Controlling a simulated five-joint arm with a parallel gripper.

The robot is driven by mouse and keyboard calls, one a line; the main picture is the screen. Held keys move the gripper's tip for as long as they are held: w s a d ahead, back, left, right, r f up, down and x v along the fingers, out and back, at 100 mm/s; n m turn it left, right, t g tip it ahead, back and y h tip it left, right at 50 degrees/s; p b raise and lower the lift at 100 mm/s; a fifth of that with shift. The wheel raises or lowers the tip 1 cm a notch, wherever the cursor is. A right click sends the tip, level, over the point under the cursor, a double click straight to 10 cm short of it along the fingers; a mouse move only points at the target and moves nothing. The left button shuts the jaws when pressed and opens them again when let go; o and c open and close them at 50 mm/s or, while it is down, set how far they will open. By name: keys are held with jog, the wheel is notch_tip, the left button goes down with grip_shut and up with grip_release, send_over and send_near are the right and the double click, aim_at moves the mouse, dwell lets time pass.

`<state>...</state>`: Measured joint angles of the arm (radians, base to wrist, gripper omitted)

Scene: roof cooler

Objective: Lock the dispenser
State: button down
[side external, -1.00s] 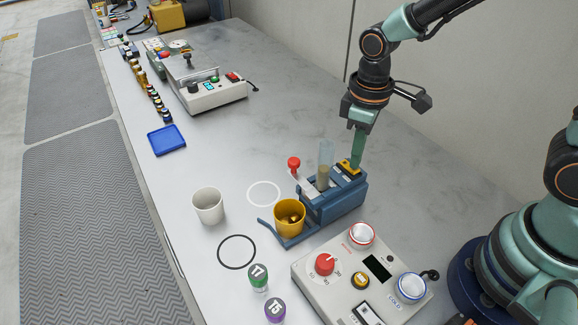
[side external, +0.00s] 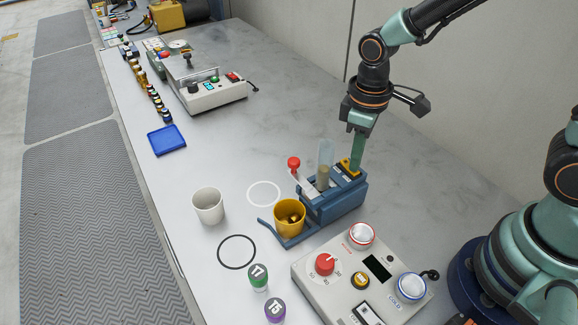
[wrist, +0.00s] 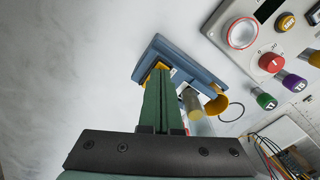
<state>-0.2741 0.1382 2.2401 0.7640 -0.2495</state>
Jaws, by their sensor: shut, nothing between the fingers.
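The dispenser (side external: 335,203) is a blue block with a clear tube (side external: 326,153), a red-knobbed lever (side external: 294,163) and a yellow-and-black part (side external: 349,167) on top at its right end. A yellow cup (side external: 289,217) with small brass-coloured pieces in it stands on its front tray. My gripper (side external: 356,168) points down with its fingers shut and empty, its tips at the yellow-and-black part. In the wrist view, my gripper (wrist: 162,75) reaches the yellow part of the blue dispenser (wrist: 205,75); whether the tips touch it is hard to tell.
A control box (side external: 340,285) with a red knob and buttons stands in front of the dispenser. Green and purple bottles (side external: 259,276) stand near the front.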

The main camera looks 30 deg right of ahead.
notch_tip(320, 180, up, 7)
jog(key=shift+f, duration=0.2)
dwell(0.6)
jog(key=s+d+r+m+t, duration=0.2)
jog(key=d+r+m+t, duration=0.3)
jog(key=d+r, duration=0.3)
jog(key=shift+s+d+r+m+t, duration=0.2)
jog(key=shift+s+d+m+t, duration=0.1)
jog(key=shift+s+d+m, duration=0.15)
